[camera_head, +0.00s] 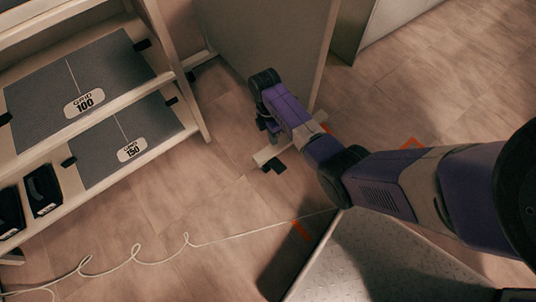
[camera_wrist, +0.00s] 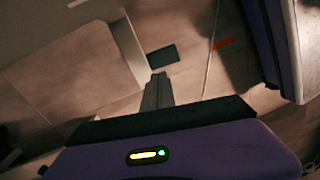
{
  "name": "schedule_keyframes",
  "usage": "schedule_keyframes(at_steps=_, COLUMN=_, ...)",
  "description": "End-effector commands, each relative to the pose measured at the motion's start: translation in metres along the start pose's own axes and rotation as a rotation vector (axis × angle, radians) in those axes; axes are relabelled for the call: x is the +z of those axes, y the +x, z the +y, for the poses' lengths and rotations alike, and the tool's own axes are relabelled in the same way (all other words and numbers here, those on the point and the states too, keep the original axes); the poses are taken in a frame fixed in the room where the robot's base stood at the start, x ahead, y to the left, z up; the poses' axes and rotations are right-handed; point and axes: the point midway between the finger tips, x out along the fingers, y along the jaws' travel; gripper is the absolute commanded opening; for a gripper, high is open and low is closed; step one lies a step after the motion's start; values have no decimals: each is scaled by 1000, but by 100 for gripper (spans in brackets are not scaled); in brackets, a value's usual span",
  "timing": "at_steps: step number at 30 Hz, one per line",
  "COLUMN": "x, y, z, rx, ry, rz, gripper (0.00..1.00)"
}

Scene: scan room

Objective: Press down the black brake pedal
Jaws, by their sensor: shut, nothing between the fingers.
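The black brake pedal (camera_head: 272,167) is a small dark pad at the end of a pale foot bar (camera_head: 285,148), low by the floor. In the wrist view the pedal (camera_wrist: 162,57) is a flat dark rectangle beside the pale bar. My gripper (camera_head: 273,136) points down above the bar, close to the pedal in the head view. In the wrist view my gripper (camera_wrist: 158,76) has its fingers together and empty, with the tips just below the pedal in the picture. I cannot tell the exact height gap; no contact is clear.
A shelf rack (camera_head: 190,125) with grey plates marked 100 and 150 stands at left. A large panel (camera_head: 265,40) rises behind my gripper. A pale cable (camera_head: 140,262) crosses the floor. A textured metal platform (camera_head: 365,260) lies at lower right. Orange marks (camera_head: 301,230) are on the floor.

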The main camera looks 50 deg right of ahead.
Motion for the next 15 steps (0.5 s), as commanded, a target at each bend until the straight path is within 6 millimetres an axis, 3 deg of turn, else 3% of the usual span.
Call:
schedule_keyframes(at_steps=4, x=0, y=-1, z=-19, rx=-80, ry=-106, rz=4, gripper=0)
schedule_keyframes(at_steps=15, x=0, y=-1, z=-21, rx=-84, ry=-142, rz=6, gripper=0)
